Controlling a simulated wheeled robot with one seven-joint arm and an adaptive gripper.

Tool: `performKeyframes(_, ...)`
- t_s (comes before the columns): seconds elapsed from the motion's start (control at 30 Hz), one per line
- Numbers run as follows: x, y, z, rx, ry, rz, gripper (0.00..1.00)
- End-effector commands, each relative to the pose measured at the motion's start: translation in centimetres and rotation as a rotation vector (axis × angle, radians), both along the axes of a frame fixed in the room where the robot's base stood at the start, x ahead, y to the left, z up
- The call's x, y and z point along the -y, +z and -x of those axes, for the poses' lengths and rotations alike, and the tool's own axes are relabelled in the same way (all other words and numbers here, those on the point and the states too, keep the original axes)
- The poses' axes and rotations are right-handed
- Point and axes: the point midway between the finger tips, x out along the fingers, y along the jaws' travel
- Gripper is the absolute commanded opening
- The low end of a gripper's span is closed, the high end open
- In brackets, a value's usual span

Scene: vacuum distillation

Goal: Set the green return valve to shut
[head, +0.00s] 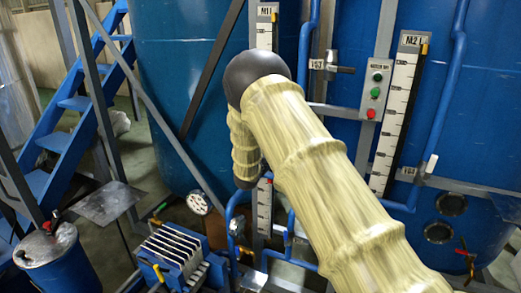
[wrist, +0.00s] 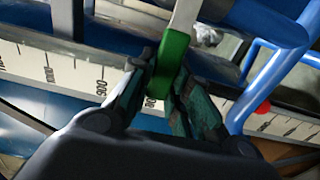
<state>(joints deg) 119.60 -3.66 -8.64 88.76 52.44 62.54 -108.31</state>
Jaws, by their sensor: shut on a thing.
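The green valve handle (wrist: 172,62) shows in the wrist view at the top middle, with a pale metal stem or lever running up from it. My gripper (wrist: 160,88) has its two fingers on either side of the green handle and is shut on it. In the head view my sleeved arm covers the middle of the picture, so the gripper and this handle are hidden there. I cannot tell the valve's exact angle.
In the head view are blue tanks (head: 185,60), a button box (head: 376,90), a plate stack (head: 175,250) and a blue drum (head: 58,265).

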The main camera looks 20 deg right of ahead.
Motion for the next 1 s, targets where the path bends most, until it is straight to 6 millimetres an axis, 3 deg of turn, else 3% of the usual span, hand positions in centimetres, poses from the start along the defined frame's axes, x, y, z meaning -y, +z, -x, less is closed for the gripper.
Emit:
performKeyframes(0.37,0.2,-0.6,0.3,-0.013,-0.003,0.004,0.0)
performKeyframes(0.4,0.2,-0.6,0.3,-0.014,-0.003,0.003,0.2)
performKeyframes(0.53,0.2,-0.5,0.3,-0.012,-0.003,0.003,0.41)
performKeyframes(1.0,-0.9,-0.2,0.8,-0.008,0.0,0.003,0.41)
